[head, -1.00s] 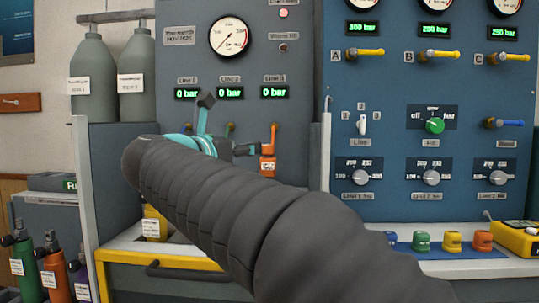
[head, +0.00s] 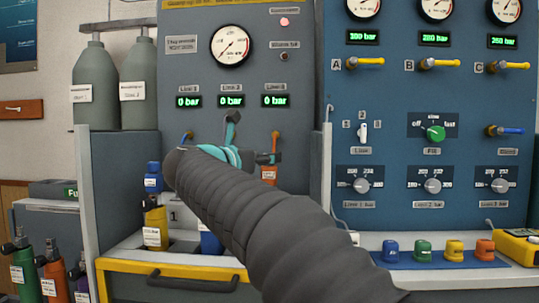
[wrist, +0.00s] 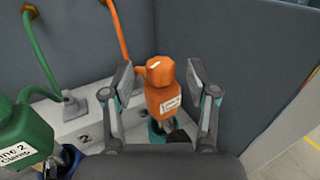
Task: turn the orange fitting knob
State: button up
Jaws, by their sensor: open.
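The orange fitting knob (wrist: 160,70) tops an orange fitting body (wrist: 165,100) with a white label, standing upright in the bench beside a dark blue panel. In the wrist view my gripper (wrist: 161,74) is open, with one finger left of the knob and the other right of it. The knob lies between them, with a gap visible at least on the right. In the head view my gripper (head: 250,143) is in front of the left panel, and only part of the orange fitting (head: 269,173) shows past it. The fitting's base is partly hidden in the wrist view.
A green fitting (wrist: 24,138) stands left in the wrist view, near a grey hose plug (wrist: 98,100). Orange (wrist: 114,25) and green hoses hang behind.

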jog(key=shift+x, duration=1.35)
grip_shut()
